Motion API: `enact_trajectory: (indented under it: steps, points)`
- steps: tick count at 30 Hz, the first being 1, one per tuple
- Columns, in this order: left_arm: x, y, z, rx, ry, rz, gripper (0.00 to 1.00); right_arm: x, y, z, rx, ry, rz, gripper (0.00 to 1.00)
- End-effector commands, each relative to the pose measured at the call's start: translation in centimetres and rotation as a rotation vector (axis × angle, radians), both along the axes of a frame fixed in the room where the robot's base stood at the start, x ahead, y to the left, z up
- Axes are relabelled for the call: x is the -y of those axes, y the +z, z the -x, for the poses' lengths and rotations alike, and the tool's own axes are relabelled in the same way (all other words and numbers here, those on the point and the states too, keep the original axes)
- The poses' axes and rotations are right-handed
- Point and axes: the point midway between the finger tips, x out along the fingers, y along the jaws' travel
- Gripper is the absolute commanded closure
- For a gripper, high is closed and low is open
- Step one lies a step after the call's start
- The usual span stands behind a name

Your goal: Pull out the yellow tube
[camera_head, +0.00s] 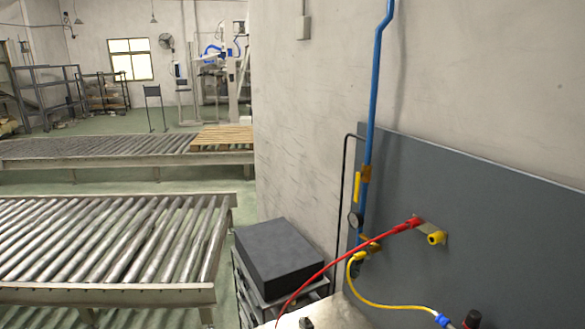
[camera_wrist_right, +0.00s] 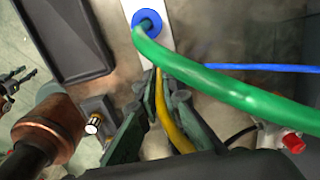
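In the head view the yellow tube (camera_head: 392,306) runs from a yellow fitting (camera_head: 357,257) on the blue pipe, sagging down right to a blue connector (camera_head: 443,320). In the right wrist view a yellow tube (camera_wrist_right: 178,133) runs between the fingers of my right gripper (camera_wrist_right: 161,92). The fingers are close together and look shut on it. A thick green tube (camera_wrist_right: 225,85) crosses above the fingertips and hides the yellow tube's far part. Neither gripper shows in the head view. A dark claw-like part (camera_wrist_right: 18,85), perhaps my left gripper, shows at the right wrist view's left edge.
A red tube (camera_head: 330,262) runs to a red fitting on the grey panel (camera_head: 500,230), beside a yellow connector (camera_head: 436,237). A blue tube (camera_wrist_right: 265,68), a blue ring (camera_wrist_right: 147,22) and a red fitting (camera_wrist_right: 293,142) lie near the right gripper. A black box (camera_head: 278,252) stands left.

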Motion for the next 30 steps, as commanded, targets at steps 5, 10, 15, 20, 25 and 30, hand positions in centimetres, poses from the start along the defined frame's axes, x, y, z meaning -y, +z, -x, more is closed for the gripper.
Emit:
enact_trajectory:
  steps: [5,10,15,20,25,30]
  points:
    - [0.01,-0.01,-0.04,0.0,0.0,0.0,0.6,0.03,0.0,0.02,-0.001,0.0,0.0,1.0]
    - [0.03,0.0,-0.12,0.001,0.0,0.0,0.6,0.05,0.0,0.02,0.0,0.0,0.001,1.0]
    - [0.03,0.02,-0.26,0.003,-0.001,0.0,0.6,0.05,0.02,0.02,0.0,0.0,0.001,1.0]
    - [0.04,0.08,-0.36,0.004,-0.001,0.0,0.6,0.05,0.22,-0.01,0.0,0.0,0.001,1.0]
    - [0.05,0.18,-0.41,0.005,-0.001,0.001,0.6,0.04,0.54,-0.02,0.0,0.0,0.001,1.0]
    - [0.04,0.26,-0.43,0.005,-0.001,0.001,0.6,0.02,0.86,-0.02,0.0,0.0,0.001,1.0]
